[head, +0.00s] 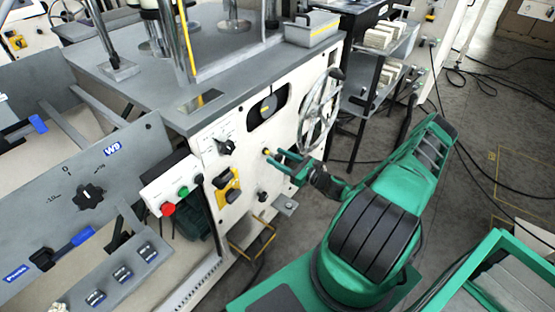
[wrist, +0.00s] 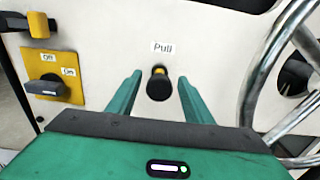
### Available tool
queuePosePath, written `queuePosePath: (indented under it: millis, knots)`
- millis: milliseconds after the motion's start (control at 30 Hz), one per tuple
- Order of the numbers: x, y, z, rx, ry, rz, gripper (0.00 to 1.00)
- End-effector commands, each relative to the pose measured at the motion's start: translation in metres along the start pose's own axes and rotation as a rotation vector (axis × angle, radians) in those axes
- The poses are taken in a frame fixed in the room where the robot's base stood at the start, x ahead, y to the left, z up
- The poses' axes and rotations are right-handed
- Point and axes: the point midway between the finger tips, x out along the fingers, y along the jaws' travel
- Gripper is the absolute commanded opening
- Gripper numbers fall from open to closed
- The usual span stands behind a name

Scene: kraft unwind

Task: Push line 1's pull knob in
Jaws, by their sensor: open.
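The pull knob (wrist: 159,87) is in the wrist view, under a "Pull" label (wrist: 163,47) on the white panel. It has a round black head, with a bit of yellow showing above and behind it. My gripper (wrist: 160,77) is open, with one green finger on each side of the knob. Gaps show between both fingers and the knob, and I cannot tell how deep the fingers reach around it. In the head view, my gripper (head: 274,156) is at the white machine front, and a small yellow part shows at its fingertips.
A chrome handwheel (head: 318,112) stands close to the right of my gripper. A yellow-plated off/on switch (wrist: 52,86) is left of the knob. Red and green buttons (head: 182,191) sit farther left in the head view. A dark shelf rack (head: 372,95) stands behind right.

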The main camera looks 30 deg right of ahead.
Motion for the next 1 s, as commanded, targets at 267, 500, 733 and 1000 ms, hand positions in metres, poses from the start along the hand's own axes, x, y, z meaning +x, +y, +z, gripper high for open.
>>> queuePosePath:
  millis: [267,500,733,1000]
  knots:
    - [0.0,0.0,0.0,-0.001,0.0,0.0,0.0]
    - [0.023,0.001,0.0,-0.003,-0.001,0.003,0.0]
    - [0.035,0.0,0.001,-0.001,-0.002,0.0,0.0]
    - [0.036,0.001,0.001,-0.002,-0.002,0.001,0.46]
